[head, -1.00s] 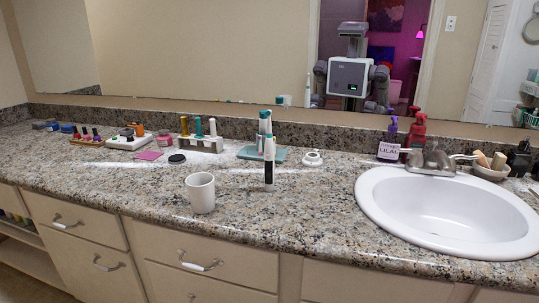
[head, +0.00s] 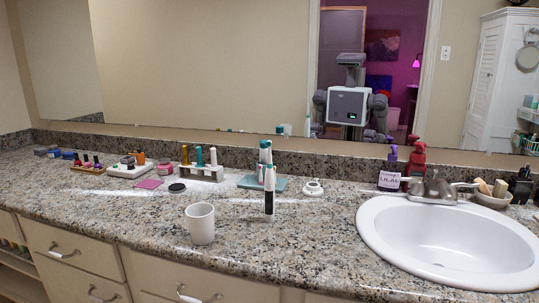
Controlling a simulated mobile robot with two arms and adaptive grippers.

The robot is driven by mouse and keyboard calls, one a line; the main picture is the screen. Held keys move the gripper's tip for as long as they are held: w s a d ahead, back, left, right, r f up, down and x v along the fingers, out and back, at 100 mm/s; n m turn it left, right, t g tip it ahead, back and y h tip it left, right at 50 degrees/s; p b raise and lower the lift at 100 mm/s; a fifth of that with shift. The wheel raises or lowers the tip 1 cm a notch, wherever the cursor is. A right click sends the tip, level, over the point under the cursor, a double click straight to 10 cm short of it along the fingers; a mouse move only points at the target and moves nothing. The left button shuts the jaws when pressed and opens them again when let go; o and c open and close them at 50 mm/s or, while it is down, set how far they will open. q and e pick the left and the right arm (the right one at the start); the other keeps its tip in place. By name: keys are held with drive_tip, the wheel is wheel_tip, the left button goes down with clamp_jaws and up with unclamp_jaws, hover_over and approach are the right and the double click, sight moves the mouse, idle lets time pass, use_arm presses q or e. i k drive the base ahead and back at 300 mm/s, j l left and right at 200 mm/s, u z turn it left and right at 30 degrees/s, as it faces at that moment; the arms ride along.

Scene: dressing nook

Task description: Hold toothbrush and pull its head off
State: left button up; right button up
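A toothbrush (head: 269,193) with a dark lower handle and white upper part stands upright on the granite counter (head: 310,232), right of the white mug (head: 200,223). Just behind it, other white and teal upright items (head: 263,153) stand at a teal tray (head: 247,182); they partly overlap the toothbrush's top, so its head is hard to make out. Neither of my grippers is in the head view.
A white sink (head: 450,240) with a faucet (head: 433,188) fills the right. A purple bottle (head: 391,170) and a red bottle (head: 416,160) stand behind it. A rack with bottles (head: 201,173), a black round lid (head: 177,188) and a small white item (head: 312,188) lie around. The front middle counter is clear.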

sight(270, 164)
drive_tip(key=i+j+z, duration=0.2)
drive_tip(key=j, duration=0.2)
drive_tip(key=j+z, duration=0.2)
drive_tip(key=j, duration=0.15)
drive_tip(key=i+j+z, duration=0.2)
drive_tip(key=j, duration=0.25)
drive_tip(key=k, duration=0.05)
